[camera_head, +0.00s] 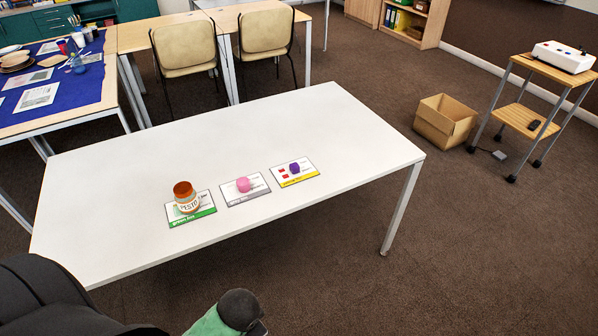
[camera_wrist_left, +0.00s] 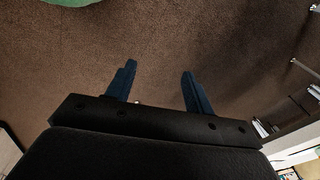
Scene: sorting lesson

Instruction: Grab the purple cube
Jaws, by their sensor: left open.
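The purple cube (camera_head: 294,168) rests on a white card with a yellow edge (camera_head: 301,181), the rightmost of three cards on the white table (camera_head: 290,118). My left gripper (camera_wrist_left: 158,82) shows in the left wrist view, open and empty, with bare brown carpet past its fingers. The cube is not in the left wrist view. In the head view dark parts of my body fill the lower left corner, and neither gripper's fingers can be made out there.
The rest of the tabletop is clear. Two chairs (camera_head: 185,52) stand behind the table. A cardboard box (camera_head: 443,121) and a small trolley (camera_head: 522,118) stand right.

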